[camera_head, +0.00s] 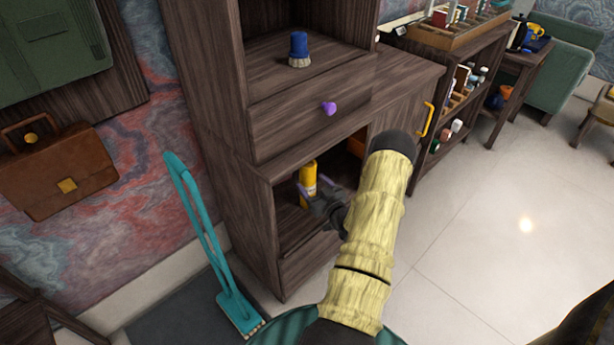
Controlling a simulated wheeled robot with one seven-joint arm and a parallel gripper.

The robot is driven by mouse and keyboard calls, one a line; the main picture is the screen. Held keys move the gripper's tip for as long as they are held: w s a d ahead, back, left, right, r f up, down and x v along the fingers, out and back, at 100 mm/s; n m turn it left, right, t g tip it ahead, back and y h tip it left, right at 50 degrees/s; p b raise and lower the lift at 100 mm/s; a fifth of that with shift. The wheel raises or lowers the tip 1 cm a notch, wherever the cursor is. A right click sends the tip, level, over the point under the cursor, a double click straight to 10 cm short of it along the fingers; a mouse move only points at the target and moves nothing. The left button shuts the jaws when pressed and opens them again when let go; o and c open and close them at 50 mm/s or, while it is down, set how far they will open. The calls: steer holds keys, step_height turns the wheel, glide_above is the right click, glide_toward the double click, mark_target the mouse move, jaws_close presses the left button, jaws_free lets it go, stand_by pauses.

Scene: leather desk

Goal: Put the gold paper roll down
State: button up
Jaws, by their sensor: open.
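The gold paper roll (308,176) stands upright inside the open lower compartment of the dark wooden cabinet (222,130). It looks as if it rests on the compartment floor, though its foot is partly hidden. My gripper (312,187) is open at the roll's lower part, with a finger on each side of it. I cannot tell whether either finger touches the roll. My arm comes in from the lower right and hides the right part of the compartment.
Above the compartment is a drawer with a purple knob (329,108); a blue-handled brush (299,50) stands over it. A yellow handle (427,119) is on the cabinet's right part. A teal sweeper (210,240) leans at the left. The pale floor at right is clear.

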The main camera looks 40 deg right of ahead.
steer(key=s+a, duration=0.1)
steer(key=s, duration=0.5)
steer(key=shift+s+p, duration=0.25)
steer(key=shift+p, duration=0.2)
steer(key=shift+d, duration=0.1)
